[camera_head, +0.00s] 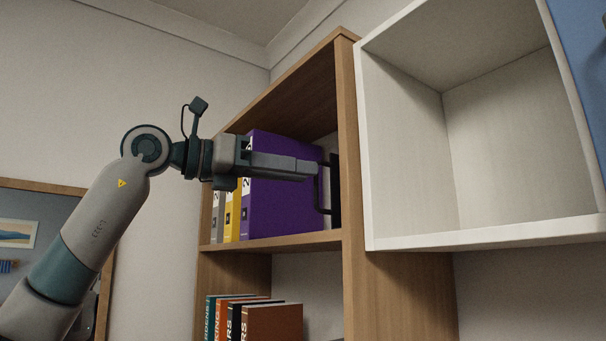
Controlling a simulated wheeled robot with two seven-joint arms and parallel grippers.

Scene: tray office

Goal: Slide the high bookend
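The black high bookend (335,190) stands on the upper shelf, right of the row of binders and close to the shelf's right side panel. A thin dark bracket shows at its left side. A large purple binder (280,207) is the nearest binder to it. My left gripper (314,171) reaches in from the left across the front of the purple binder. Its fingertips are at or very near the bookend's bracket; I cannot tell whether they touch. The fingers show side-on, so their opening is hidden. My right gripper is not in view.
Yellow (232,215) and grey (217,216) binders stand left of the purple one. The wooden bookcase (350,150) has books (273,323) on a lower shelf. An empty white open cabinet (405,150) with a blue door (584,60) sits at the right.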

